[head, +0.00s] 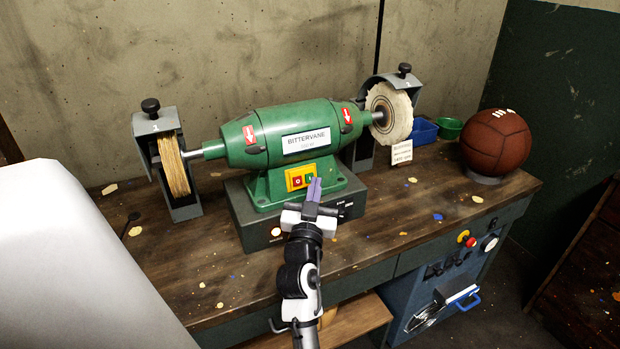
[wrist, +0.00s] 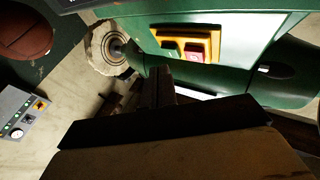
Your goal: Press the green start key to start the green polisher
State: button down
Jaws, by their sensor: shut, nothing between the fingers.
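The green polisher (head: 285,139) stands on a dark base box on the bench. Its yellow switch plate (head: 289,186) carries a red key (head: 297,183) on the left and the green start key (head: 310,177) on the right, partly behind my fingertips. My gripper (head: 316,182) is shut and empty, its fingers pointing up at the green key's side of the plate. In the wrist view the scene looks upside down. There the plate (wrist: 210,42), the red key (wrist: 194,53) and the shaded green key (wrist: 170,44) lie just beyond my shut fingertips (wrist: 160,70). I cannot tell whether they touch.
A wooden-looking wheel (head: 173,165) and a white buffing wheel (head: 390,112) flank the polisher. A brown leather ball (head: 495,142) rests on a ring at the right. The bench front right is mostly clear.

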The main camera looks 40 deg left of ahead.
jog(key=shift+a+f, duration=0.1)
dwell(0.6)
jog(key=shift+w+a+b, duration=0.2)
jog(key=shift+a+b, duration=0.1)
jog(key=shift+b, duration=0.3)
jog(key=shift+w+a+f+b, duration=0.1)
jog(key=shift+w+a+b, duration=0.05)
jog(key=shift+a+b, duration=0.25)
dwell(0.3)
jog(key=shift+d, duration=0.1)
jog(key=shift+s+d+r, duration=0.2)
jog(key=shift+s+d, duration=0.15)
jog(key=shift+d, duration=0.35)
jog(key=d, duration=0.1)
jog(key=s+d+p, duration=0.1)
jog(key=d, duration=0.1)
jog(key=d+r+p, duration=0.1)
jog(key=shift+s+d, duration=0.3)
jog(key=shift+s, duration=0.1)
jog(key=shift+r, duration=0.15)
dwell(0.7)
